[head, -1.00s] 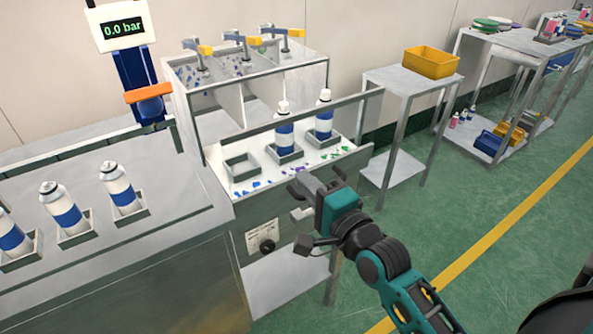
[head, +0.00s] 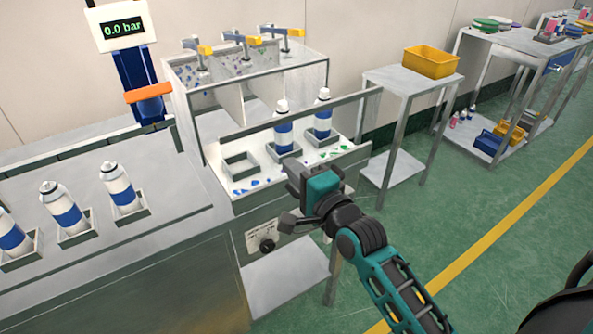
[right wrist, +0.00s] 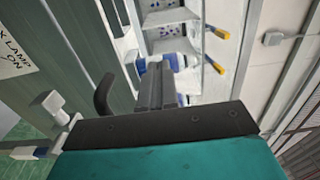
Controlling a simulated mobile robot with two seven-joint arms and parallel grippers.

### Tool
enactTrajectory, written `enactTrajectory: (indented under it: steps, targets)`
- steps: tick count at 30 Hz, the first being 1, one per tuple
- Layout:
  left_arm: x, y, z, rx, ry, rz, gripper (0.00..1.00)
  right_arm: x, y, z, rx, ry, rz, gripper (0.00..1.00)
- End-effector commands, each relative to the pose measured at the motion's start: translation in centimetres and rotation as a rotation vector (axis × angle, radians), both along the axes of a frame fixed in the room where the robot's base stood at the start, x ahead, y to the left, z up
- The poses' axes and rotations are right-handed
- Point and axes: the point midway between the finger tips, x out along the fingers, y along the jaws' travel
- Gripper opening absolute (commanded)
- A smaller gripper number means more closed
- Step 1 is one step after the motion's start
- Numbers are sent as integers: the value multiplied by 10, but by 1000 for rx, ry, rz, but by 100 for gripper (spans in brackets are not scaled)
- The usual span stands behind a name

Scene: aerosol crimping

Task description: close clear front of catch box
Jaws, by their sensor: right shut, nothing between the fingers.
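The catch box (head: 262,85) stands on the bench against the wall, with several compartments and levers with yellow handles along its top. A grey-framed front (head: 300,115) stands out in front of it, its long bar running from the box's left side to the right. Any clear pane in it is hard to make out, so I cannot tell its exact angle. My right gripper (head: 290,168) is shut and empty at the front lip of the tray. In the right wrist view its fingers (right wrist: 155,85) are together, pointing toward the box. My left gripper is out of view.
More cans (head: 120,188) stand on the left bench. A side table with a yellow bin (head: 431,62) stands right.

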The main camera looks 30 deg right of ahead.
Motion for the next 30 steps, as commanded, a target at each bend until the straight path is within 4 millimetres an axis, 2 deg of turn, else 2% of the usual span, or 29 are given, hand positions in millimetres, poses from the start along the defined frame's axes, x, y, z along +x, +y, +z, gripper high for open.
enactTrajectory:
  steps: [5,14,24,30]
  targets:
    - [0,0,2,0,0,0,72,22,2,2,2,-3,0,0]
    - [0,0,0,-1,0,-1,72,76,6,1,2,-4,0,0]
    - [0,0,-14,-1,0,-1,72,137,11,0,2,-3,0,0]
    - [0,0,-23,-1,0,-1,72,163,13,-1,1,-2,0,0]
